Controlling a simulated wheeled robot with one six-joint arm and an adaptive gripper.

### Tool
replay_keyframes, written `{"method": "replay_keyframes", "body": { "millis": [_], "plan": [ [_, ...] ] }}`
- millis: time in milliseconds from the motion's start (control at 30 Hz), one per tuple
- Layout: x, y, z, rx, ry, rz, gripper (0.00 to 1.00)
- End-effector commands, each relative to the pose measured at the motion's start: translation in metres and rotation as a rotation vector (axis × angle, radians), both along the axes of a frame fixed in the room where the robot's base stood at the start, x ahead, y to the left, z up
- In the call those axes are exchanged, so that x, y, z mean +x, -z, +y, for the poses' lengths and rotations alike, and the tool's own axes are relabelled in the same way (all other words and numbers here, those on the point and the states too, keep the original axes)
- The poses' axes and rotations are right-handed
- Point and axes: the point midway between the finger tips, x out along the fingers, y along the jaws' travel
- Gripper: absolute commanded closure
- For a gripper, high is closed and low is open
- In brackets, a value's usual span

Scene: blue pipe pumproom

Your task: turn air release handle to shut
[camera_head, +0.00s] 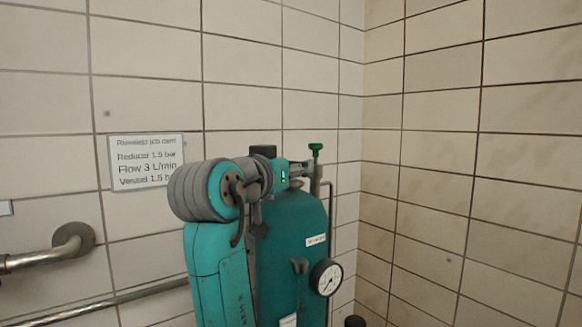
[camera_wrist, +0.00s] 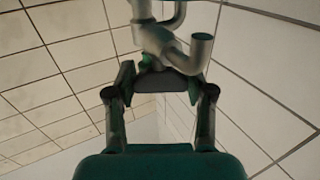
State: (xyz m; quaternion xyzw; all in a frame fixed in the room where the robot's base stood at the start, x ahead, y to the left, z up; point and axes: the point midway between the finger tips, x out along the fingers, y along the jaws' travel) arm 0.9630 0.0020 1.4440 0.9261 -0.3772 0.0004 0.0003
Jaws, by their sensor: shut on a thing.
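My gripper (camera_head: 297,170) is at the top of the teal vessel (camera_head: 296,225), beside the upright pipe with the green T-shaped knob (camera_head: 316,148). In the wrist view my gripper (camera_wrist: 160,82) has its two fingers on either side of a dark bar, the air release handle (camera_wrist: 158,84), and is shut on it. The bar lies crosswise between the fingertips, below a silver valve body (camera_wrist: 158,38) with a curved spout. In the head view the handle is too small and too covered by my gripper to make out.
A round pressure gauge (camera_head: 326,277) sits on the vessel's right side. A sign (camera_head: 147,162) hangs on the left tiled wall, above a grey pipe (camera_head: 50,252) and a handrail-like pipe. A thin pipe runs down beside the vessel. The right wall stands bare.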

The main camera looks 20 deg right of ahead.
Motion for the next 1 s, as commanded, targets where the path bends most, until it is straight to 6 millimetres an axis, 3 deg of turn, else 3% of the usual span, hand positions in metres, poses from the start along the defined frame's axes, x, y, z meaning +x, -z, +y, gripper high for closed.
{"method": "replay_keyframes", "body": {
  "millis": [500,1000],
  "plan": [
    [0.0012,-0.0003,-0.0001,-0.001,0.4,0.002,0.82],
    [0.0006,0.0002,-0.0007,0.001,0.516,0.0,0.82]
  ]
}}
